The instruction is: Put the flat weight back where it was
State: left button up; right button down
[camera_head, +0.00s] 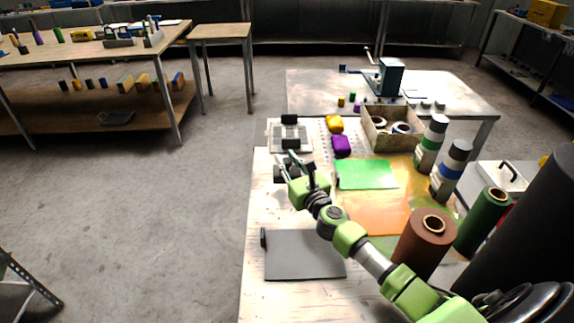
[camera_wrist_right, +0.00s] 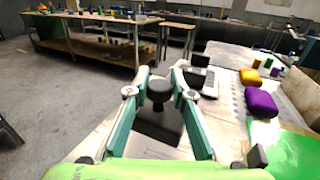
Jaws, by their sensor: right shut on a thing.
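My right gripper (camera_head: 289,167) is over the left edge of the near worktable, close to its far left part. It is shut on a dark flat weight with a round knob, whose flat body (camera_wrist_right: 160,123) shows between the fingers in the right wrist view. In the head view the weight is mostly hidden by the fingers. Whether it touches the table I cannot tell. Just beyond it lies a pale grey plate (camera_head: 279,131) with black blocks (camera_head: 290,119) on it. My left gripper is not in view.
Purple (camera_head: 341,146) and yellow (camera_head: 335,124) lumps, a green sheet (camera_head: 366,174) and an orange sheet (camera_head: 375,212) lie to the right. An open box (camera_head: 378,140) stands behind. A dark grey plate (camera_head: 303,256) lies nearer. Foil rolls (camera_head: 426,240) stand at right.

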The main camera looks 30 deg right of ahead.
aim_at(287, 168)
jog(key=shift+w+d+f+b, duration=0.25)
jog(key=shift+w+f+b, duration=0.1)
jog(key=shift+w, duration=0.2)
jog(key=shift+w+f, duration=0.1)
jog(key=shift+f, duration=0.1)
jog(key=f+b, duration=0.2)
jog(key=f, duration=0.1)
jog(key=shift+w+d+f+b, duration=0.15)
jog(key=shift+w+f+b, duration=0.1)
jog(key=shift+b, duration=0.15)
jog(key=shift+s+r, duration=0.1)
jog(key=c, duration=2)
grip_release()
jog(key=shift+s+f, duration=0.1)
jog(key=shift+f, duration=0.35)
jog(key=shift+c, duration=0.2)
jog(key=shift+o, duration=1.3)
jog(key=shift+r, duration=0.15)
